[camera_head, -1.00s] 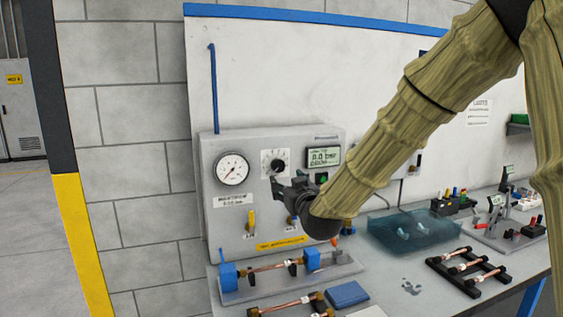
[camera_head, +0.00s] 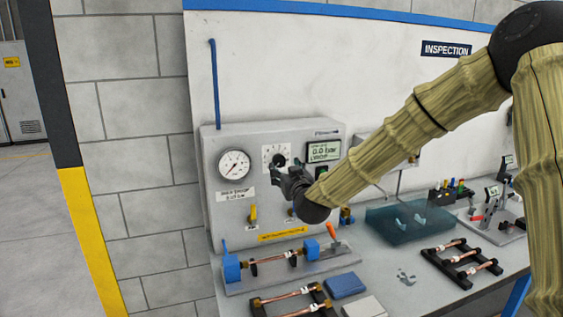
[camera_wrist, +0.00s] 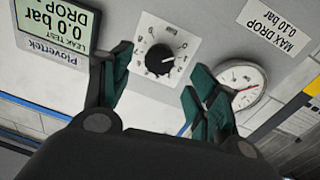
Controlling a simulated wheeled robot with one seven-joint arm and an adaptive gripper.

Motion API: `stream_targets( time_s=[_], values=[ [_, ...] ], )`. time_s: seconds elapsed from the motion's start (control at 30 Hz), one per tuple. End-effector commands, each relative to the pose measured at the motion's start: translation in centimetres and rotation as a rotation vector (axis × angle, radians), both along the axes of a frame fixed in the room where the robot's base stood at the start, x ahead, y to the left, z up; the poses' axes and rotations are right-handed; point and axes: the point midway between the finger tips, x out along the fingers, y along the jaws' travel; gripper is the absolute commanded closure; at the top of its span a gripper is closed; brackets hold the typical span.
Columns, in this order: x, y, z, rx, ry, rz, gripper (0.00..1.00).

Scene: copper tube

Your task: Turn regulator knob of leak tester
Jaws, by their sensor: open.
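The leak tester (camera_head: 222,215) is a grey box standing at the back left of the bench. Its black regulator knob (camera_head: 279,160) sits on a white dial plate, between the round gauge (camera_head: 234,165) and the lit display (camera_head: 321,152), which reads 0.0 bar. My gripper (camera_head: 281,172) is just in front of the panel, at the knob's lower edge in the head view. In the wrist view, the knob (camera_wrist: 159,59) shows between the spread green fingertips of my gripper (camera_wrist: 158,78). The fingers are open and empty. I cannot tell their exact distance from the knob.
A tube rack (camera_head: 295,297), a blue block (camera_head: 345,285) and a translucent blue tank (camera_head: 408,222) lie to the front and right.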

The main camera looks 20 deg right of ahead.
Motion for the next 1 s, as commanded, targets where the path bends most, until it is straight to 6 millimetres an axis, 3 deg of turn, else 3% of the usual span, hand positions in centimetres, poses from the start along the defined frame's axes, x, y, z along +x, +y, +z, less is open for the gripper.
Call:
stream_targets(
  time_s=[0.4,0.83,1.0],
  values=[
    [4.8,-0.2,0.1,0.000,0.000,0.000,0.40],
    [5.4,-0.2,0.0,0.000,0.000,0.000,0.40],
    [5.4,-0.2,0.0,0.000,0.000,0.000,0.70]
  ],
)
